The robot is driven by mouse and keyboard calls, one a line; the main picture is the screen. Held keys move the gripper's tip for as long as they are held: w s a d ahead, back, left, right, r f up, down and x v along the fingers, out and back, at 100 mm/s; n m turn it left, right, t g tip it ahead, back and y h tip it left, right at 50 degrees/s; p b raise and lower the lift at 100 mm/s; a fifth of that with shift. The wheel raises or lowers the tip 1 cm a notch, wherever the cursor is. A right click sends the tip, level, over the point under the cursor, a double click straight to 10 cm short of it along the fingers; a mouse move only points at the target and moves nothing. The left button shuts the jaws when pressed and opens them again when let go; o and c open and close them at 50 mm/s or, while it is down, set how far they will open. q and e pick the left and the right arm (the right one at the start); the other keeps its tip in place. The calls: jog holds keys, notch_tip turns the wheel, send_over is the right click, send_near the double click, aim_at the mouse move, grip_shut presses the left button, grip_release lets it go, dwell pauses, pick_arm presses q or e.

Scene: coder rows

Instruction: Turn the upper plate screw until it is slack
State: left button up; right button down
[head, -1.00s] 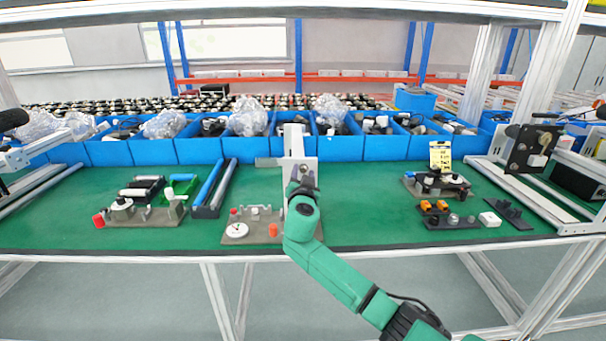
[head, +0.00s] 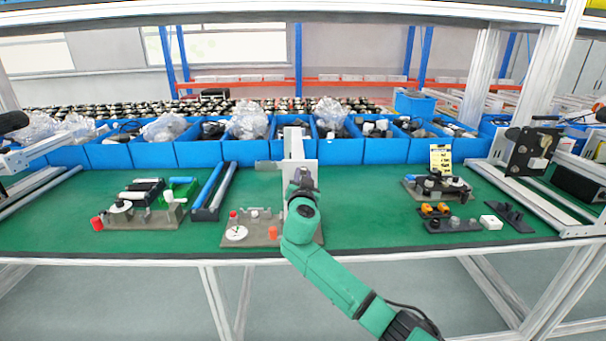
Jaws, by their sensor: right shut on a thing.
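A pale upright plate (head: 294,143) stands on a grey base (head: 262,241) at the middle of the green bench. My right gripper (head: 302,182) is at the plate's front face, at the end of my green arm. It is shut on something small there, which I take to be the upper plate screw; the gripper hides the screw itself. Whether the screw is tight or slack does not show. My left gripper is not in view.
A fixture with rollers (head: 140,205) lies on the left, beside blue and dark bars (head: 212,190). A white dial (head: 236,233) sits on the central base. Small fixtures (head: 437,188) and a white block (head: 491,222) lie on the right. Blue bins (head: 340,150) line the back.

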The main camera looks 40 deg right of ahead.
jog(key=n+p, duration=0.1)
jog(key=n, duration=0.1)
jog(key=n+p, duration=0.1)
jog(key=n, duration=0.2)
jog(key=n+p, duration=0.1)
jog(key=n, duration=0.1)
jog(key=shift+r+n, duration=0.25)
jog(key=shift+n, duration=0.15)
jog(key=shift+f+n, duration=0.15)
jog(key=shift+n, duration=0.35)
jog(key=shift+f, duration=0.1)
jog(key=c, duration=0.8)
grip_release()
jog(key=shift+c, duration=0.2)
jog(key=m+b, duration=0.3)
jog(key=b, duration=0.1)
jog(key=m+b, duration=0.3)
jog(key=b, duration=0.1)
jog(key=m+b, duration=0.3)
jog(key=b, duration=0.1)
jog(key=shift+a+f+b, duration=0.1)
jog(key=shift+f+b, duration=0.15)
jog(key=shift+b, duration=0.1)
jog(key=shift+r+m, duration=0.25)
jog(key=shift+m, duration=0.05)
